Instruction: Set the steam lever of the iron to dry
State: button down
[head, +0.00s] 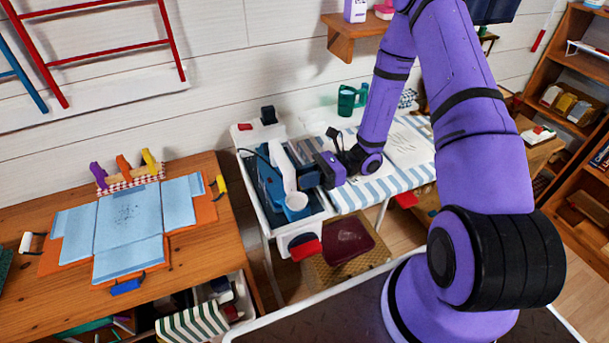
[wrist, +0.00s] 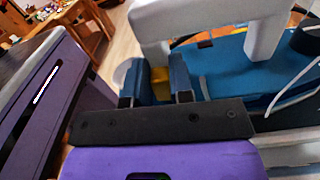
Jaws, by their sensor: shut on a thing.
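The iron (head: 283,165) is a white shape on a blue base at the left end of the striped ironing table; its white body (wrist: 150,22) fills the upper middle of the wrist view. My gripper (wrist: 157,78) is beside it, its two blue-padded fingers shut on a small yellow piece, which looks like the steam lever (wrist: 160,76). The fingers hide most of the lever, and I cannot read its setting. In the head view my gripper (head: 312,175) reaches the iron from the right; its fingertips are too small to make out there.
A pale cord (wrist: 290,100) curves over the blue surface (wrist: 222,68). A dark red-seated stool (head: 348,240) is in front.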

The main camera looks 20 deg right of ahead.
jog(key=shift+s+n, duration=0.1)
jog(key=shift+n, duration=0.4)
jog(key=c, duration=1.3)
grip_release()
jog(key=d, duration=1.1)
jog(key=shift+a, duration=0.1)
